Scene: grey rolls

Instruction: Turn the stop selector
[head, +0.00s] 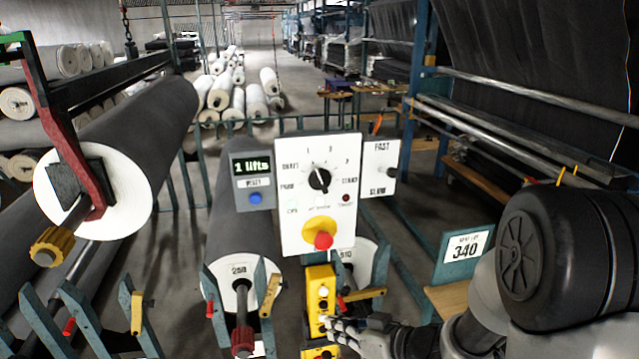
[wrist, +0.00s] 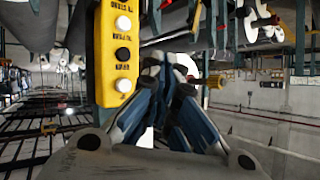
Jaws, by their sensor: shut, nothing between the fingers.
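A white control panel (head: 290,222) stands upright in the middle of the head view. It carries a round black selector knob (head: 319,180) with numbers and labels around it. The knob's white mark looks near upright; its exact setting is too small to tell. Below the knob is a red button (head: 323,240) on a yellow round base. My gripper (head: 329,324) is low and to the right of the panel's foot, well below the knob and apart from it. In the wrist view the fingers (wrist: 170,66) are closed together and empty. The knob is not in the wrist view.
A yellow push-button box (head: 319,292) hangs below the panel, close to my gripper; it also shows in the wrist view (wrist: 106,88). A FAST/SLOW switch plate (head: 378,160) and a counter display (head: 252,166) flank the panel.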

